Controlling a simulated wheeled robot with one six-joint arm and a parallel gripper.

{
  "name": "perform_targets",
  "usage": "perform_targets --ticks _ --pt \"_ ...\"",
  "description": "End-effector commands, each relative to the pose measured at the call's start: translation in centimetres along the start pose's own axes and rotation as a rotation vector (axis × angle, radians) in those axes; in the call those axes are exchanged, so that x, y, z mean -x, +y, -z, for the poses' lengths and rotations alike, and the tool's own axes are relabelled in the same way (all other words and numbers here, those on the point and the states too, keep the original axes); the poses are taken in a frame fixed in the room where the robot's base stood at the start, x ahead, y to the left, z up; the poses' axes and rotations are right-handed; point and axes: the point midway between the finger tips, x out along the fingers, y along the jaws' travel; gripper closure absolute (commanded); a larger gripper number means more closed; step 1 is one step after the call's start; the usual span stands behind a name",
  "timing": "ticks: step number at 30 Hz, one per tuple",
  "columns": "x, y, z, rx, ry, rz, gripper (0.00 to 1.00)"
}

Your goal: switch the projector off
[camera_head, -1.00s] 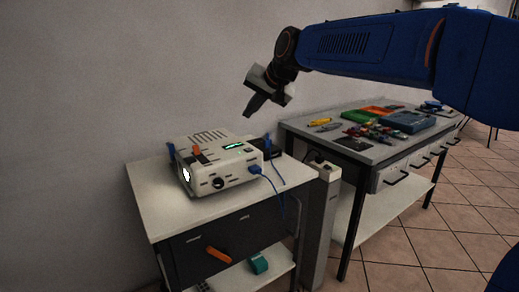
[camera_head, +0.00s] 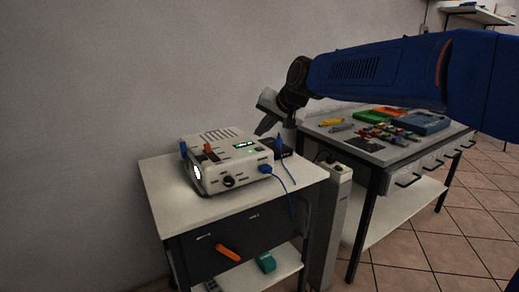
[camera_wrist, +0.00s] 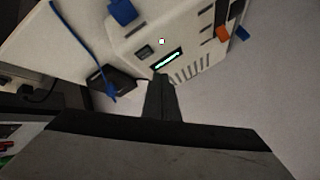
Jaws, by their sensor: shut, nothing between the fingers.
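The white projector (camera_head: 228,164) sits on a white-topped cabinet, its lens (camera_head: 197,173) glowing at the left front. A small green display (camera_head: 243,146) is lit on its top. In the wrist view, the projector (camera_wrist: 193,20) shows its lit green strip (camera_wrist: 167,60) and a small pale square with a reddish mark (camera_wrist: 162,42). My gripper (camera_head: 262,131) is shut and empty, above and behind the projector's right rear corner. Its fingertips also show in the wrist view (camera_wrist: 161,78), near the display edge. Whether they touch the casing cannot be told.
A blue cable (camera_head: 283,180) plugs into the projector's right front. A workbench with tools (camera_head: 378,153) stands to the right.

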Motion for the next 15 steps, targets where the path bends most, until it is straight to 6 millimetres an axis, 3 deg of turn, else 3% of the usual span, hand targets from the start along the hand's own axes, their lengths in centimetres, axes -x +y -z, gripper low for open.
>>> perform_targets --ticks 6,15 --pt "-1.3 0.9 -0.9 0.0 0.0 0.0 1.0" --pt "-1.7 1.2 -1.2 0.0 0.0 0.0 1.0"
